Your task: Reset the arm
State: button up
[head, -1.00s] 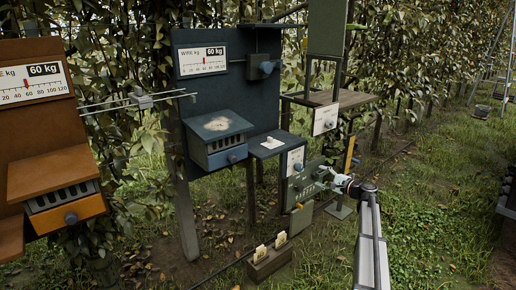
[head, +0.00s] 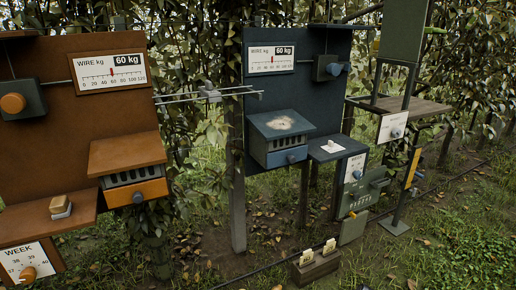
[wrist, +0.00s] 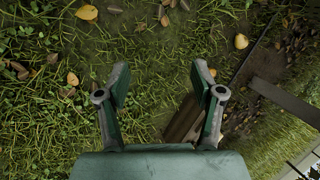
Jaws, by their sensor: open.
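My gripper (wrist: 160,90) shows in the wrist view with its two green-padded fingers spread apart. It is open, with nothing between the fingers. It points down at grass and fallen leaves. My arm and gripper are not in the head view now.
An orange-brown station (head: 60,120) stands at left and a dark blue station (head: 340,90) at centre, both with 60 kg wire gauges. A small wooden block with tags (head: 316,268) sits on the ground. A green post-mounted box (head: 402,32) stands at right. Grass at lower right is clear.

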jog(key=s+a+f+n+g+h, duration=0.1)
jog(key=s+a+f+n+g, duration=0.2)
jog(key=s, duration=0.9)
jog(key=s+a+f+n+g+h, duration=0.1)
jog(key=s+a+f+g+h, duration=0.2)
jog(key=s, duration=0.9)
jog(key=s+a+f+n+g, duration=0.2)
jog(key=s+a, duration=0.3)
jog(key=s, duration=0.6)
notch_tip(320, 180, up, 14)
jog(key=p, duration=1.4)
jog(key=shift+f+n, duration=0.2)
jog(key=shift+n, duration=0.1)
jog(key=shift+a, duration=0.1)
